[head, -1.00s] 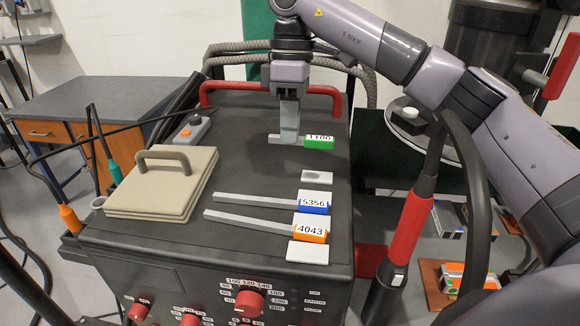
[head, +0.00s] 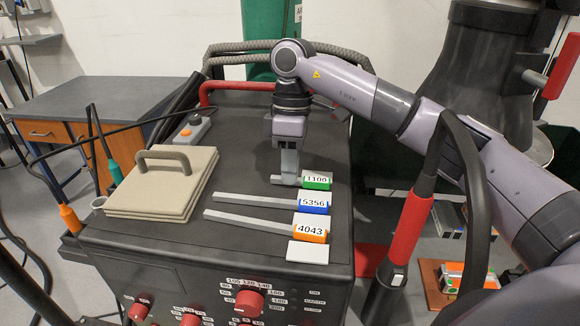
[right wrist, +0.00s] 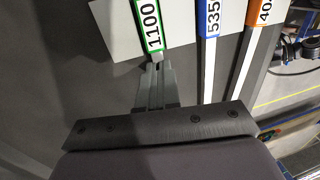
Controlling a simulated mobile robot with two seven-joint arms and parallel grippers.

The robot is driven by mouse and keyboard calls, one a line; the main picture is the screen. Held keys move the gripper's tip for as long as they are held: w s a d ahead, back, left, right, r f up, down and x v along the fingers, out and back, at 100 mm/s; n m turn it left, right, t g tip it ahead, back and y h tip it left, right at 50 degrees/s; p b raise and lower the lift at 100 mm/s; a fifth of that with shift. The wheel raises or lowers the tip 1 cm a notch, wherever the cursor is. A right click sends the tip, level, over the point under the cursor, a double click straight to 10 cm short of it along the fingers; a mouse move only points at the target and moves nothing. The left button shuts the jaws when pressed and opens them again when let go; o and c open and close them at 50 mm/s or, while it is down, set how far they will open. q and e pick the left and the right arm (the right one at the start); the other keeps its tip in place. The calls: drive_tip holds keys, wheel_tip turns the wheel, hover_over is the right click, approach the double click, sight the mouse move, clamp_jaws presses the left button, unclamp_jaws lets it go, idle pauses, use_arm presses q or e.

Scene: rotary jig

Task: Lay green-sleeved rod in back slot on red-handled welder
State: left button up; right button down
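The green-sleeved rod (head: 316,181), labelled 1100, is at the back label place on top of the red-handled welder (head: 120,245). Its sleeve lies over the back white pad, behind the blue sleeve. My right gripper (head: 288,182) points down with its fingers close together on the grey rod, just left of the sleeve. The right wrist view also shows the fingers (right wrist: 156,85) around the rod beside the green sleeve (right wrist: 151,28). I cannot tell whether the rod rests on the surface or is slightly above it. My left gripper is not in view.
A blue-sleeved rod (head: 313,202) and an orange-sleeved rod (head: 310,230) lie in front, nearly parallel. A bare white pad (head: 307,252) is nearest the front edge. A beige handled block (head: 160,185) stands left. A red bar (head: 235,86) and grey hoses run behind.

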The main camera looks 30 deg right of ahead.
drive_tip(key=shift+f, duration=0.15)
drive_tip(key=c, duration=1.4)
unclamp_jaws()
drive_tip(key=shift+o, duration=0.2)
wheel_tip(320, 180, up, 12)
drive_tip(key=w+d, duration=0.1)
drive_tip(key=w, duration=0.1)
drive_tip(key=shift+d, duration=0.2)
drive_tip(key=shift+s, duration=0.1)
